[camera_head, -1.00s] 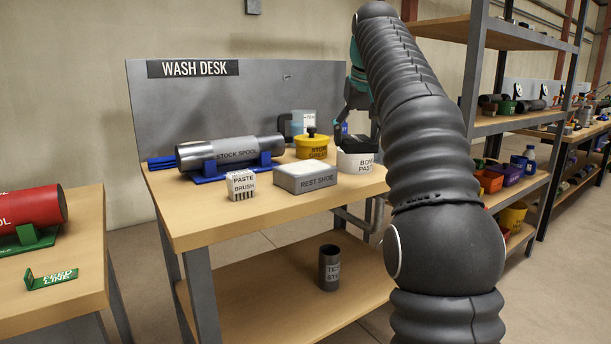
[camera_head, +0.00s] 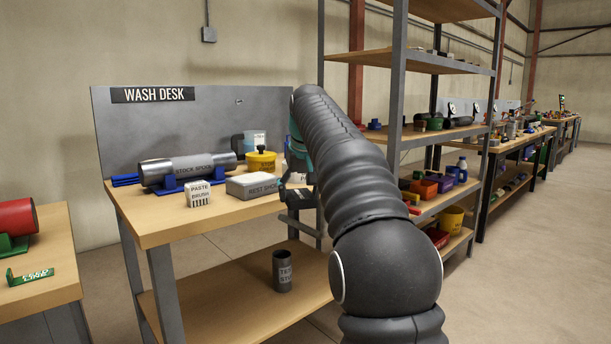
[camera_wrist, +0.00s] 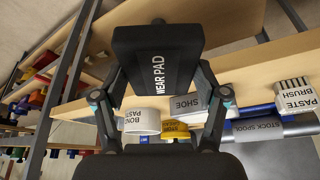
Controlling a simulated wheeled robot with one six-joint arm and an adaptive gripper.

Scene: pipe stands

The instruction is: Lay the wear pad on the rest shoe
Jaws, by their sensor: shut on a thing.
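The wear pad (camera_wrist: 158,58), a black block with white lettering, is held between the fingers of my gripper (camera_wrist: 158,85) in the wrist view. In the head view the dark pad (camera_head: 299,198) shows beside my arm, at the right end of the wash desk. My gripper (camera_head: 297,180) there is partly hidden by my arm. The rest shoe (camera_head: 255,185), a light grey labelled block, sits on the desk just left of the pad and apart from it in the picture. Its top looks bare. The shoe (camera_wrist: 188,103) is partly covered by my finger in the wrist view.
On the desk stand the paste brush block (camera_head: 198,194), the stock spool (camera_head: 188,169) on blue supports, a yellow tub (camera_head: 261,161) and the bond paste tub (camera_wrist: 142,121). A tall shelf rack (camera_head: 393,95) stands to the right. A dark cylinder (camera_head: 283,271) stands on the lower shelf.

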